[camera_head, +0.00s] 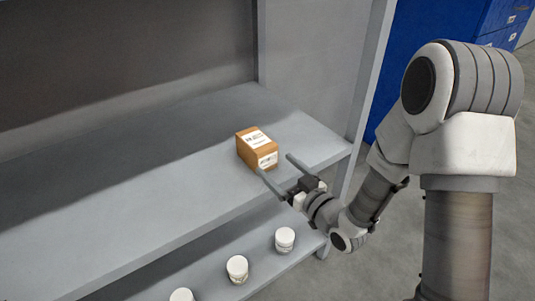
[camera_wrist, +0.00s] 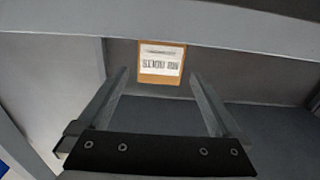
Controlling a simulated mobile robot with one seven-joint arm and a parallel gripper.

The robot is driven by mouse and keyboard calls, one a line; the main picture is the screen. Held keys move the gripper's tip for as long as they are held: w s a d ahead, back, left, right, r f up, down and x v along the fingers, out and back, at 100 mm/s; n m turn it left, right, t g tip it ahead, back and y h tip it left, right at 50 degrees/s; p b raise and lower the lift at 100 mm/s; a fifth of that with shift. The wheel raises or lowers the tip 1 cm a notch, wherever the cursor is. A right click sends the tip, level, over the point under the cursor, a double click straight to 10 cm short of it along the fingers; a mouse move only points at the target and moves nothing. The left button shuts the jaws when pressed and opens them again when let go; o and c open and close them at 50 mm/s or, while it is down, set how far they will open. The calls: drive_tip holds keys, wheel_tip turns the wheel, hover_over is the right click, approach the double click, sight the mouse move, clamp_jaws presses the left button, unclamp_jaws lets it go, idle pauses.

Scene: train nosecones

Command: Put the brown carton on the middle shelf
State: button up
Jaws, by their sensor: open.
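The brown carton (camera_head: 257,149), with white labels, stands on a grey shelf board (camera_head: 190,150) near its right end. A lower shelf board (camera_head: 255,270) shows beneath it. My gripper (camera_head: 275,172) is open at the shelf's front edge, its two fingers pointing toward the carton. The fingers look apart from it, with nothing between them. In the wrist view the carton (camera_wrist: 161,62) shows its labelled face beyond and between the open fingertips (camera_wrist: 158,80).
White lidded tubs (camera_head: 237,268) stand on the lower board. A grey upright post (camera_head: 370,70) and side panel bound the shelf's right end. The board left of the carton is clear. A blue cabinet (camera_head: 430,40) stands behind at the right.

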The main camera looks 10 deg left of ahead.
drive_tip(key=shift+v, duration=0.9)
drive_tip(key=d+r+m+h, duration=0.3)
drive_tip(key=d+r+h, duration=0.25)
drive_tip(key=d, duration=0.35)
drive_tip(key=d+r+m+h, duration=0.2)
drive_tip(key=d+r+h, duration=0.2)
drive_tip(key=d+h, duration=0.4)
drive_tip(key=s+d+r+m+g, duration=0.2)
drive_tip(key=s+d+g, duration=0.1)
drive_tip(key=s, duration=0.7)
drive_tip(key=s+d+r+m+g, duration=0.2)
drive_tip(key=s+d+m+g, duration=0.1)
drive_tip(key=s, duration=0.7)
drive_tip(key=shift+s+d, duration=0.2)
drive_tip(key=shift+s, duration=0.15)
drive_tip(key=shift+r, duration=0.1)
